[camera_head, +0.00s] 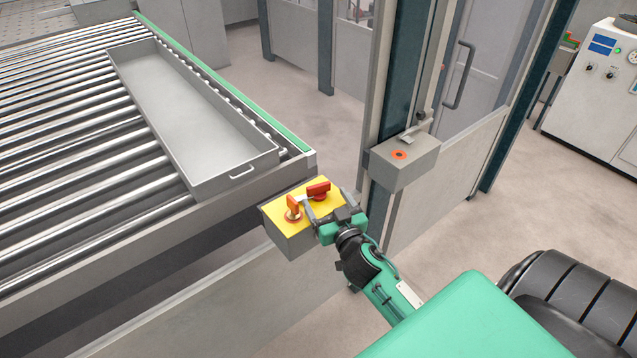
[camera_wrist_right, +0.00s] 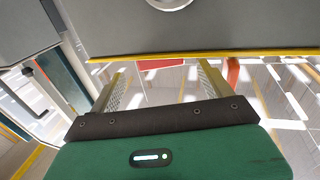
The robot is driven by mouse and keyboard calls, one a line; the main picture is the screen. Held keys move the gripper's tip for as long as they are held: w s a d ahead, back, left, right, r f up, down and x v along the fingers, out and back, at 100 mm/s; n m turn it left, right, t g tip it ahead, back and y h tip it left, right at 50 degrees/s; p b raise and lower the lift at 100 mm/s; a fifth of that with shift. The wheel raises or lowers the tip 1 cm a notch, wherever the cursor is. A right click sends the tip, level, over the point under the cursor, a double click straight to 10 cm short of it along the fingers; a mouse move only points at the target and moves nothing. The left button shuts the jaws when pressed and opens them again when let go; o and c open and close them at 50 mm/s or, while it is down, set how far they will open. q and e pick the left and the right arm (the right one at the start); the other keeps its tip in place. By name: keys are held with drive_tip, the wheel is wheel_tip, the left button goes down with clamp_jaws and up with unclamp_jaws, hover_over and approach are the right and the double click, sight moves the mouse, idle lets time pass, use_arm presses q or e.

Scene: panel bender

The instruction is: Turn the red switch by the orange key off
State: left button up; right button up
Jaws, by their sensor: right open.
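The red switch (camera_head: 318,190) sits on the yellow top of a grey control box (camera_head: 290,247), at the corner of the roller table. The orange key (camera_head: 293,207) stands on the same top, to the left of the switch. My right gripper (camera_head: 326,197) is open at the box's right side, its fingers reaching over the top near the switch. In the right wrist view a red piece, apparently the switch (camera_wrist_right: 160,68), shows between the two spread fingers. An orange-red piece, apparently the key (camera_wrist_right: 232,70), shows outside one finger. Contact cannot be told. My left gripper is not in view.
The roller table (camera_head: 60,165) with a long grey tray (camera_head: 205,110) lies left of the box. A grey post box with an orange-red button (camera_head: 399,155) is mounted behind my right gripper. A glazed door with a handle (camera_head: 459,75) stands beyond.

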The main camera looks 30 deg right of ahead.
sight(319, 190)
drive_tip(key=w, duration=0.2)
drive_tip(key=w+p, duration=0.1)
drive_tip(key=w, duration=0.1)
drive_tip(key=shift+d+r, duration=0.1)
drive_tip(key=shift+d, duration=0.3)
drive_tip(key=shift+w+d, duration=0.15)
drive_tip(key=shift+w, duration=0.5)
